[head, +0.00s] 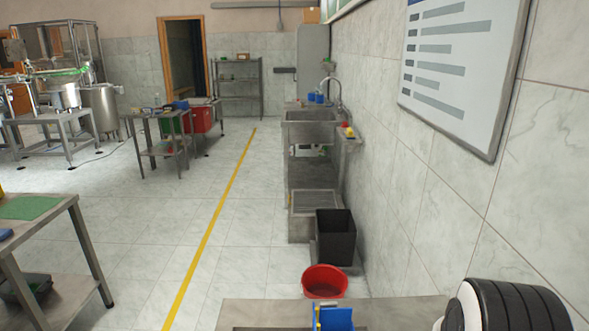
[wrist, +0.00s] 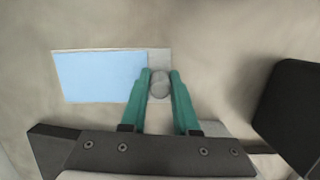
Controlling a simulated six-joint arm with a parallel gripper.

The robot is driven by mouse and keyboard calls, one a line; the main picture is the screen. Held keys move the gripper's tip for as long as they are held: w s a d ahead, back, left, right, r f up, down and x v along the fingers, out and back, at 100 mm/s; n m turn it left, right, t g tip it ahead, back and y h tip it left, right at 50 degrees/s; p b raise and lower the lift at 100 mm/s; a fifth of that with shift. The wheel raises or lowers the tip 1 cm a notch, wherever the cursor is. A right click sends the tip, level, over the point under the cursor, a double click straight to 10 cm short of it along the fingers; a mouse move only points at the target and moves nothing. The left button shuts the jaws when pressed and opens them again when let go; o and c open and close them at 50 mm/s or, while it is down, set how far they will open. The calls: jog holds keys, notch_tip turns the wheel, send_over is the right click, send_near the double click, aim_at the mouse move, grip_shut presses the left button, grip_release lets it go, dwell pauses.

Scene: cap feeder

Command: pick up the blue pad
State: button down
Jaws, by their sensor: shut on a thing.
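The blue pad (wrist: 98,76) is a flat light-blue rectangle with a thin pale border, left of my gripper in the wrist view. A grey strip adjoins its right edge, with a round grey knob (wrist: 159,88) on it. My gripper (wrist: 160,73) has its two green fingers on either side of this knob and is shut on it. The knob appears to be part of the pad. The left finger overlaps the pad's right edge. I cannot tell whether the pad is clear of the surface below. The fingers are not in the head view.
A metal table (head: 385,310) is at the bottom of the head view, with a blue and yellow item (head: 338,318) at its cut-off edge. A red bucket (head: 325,281) and black bin (head: 336,238) stand beyond. A dark block (wrist: 290,105) is at right in the wrist view.

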jog(key=shift+r, duration=3.5)
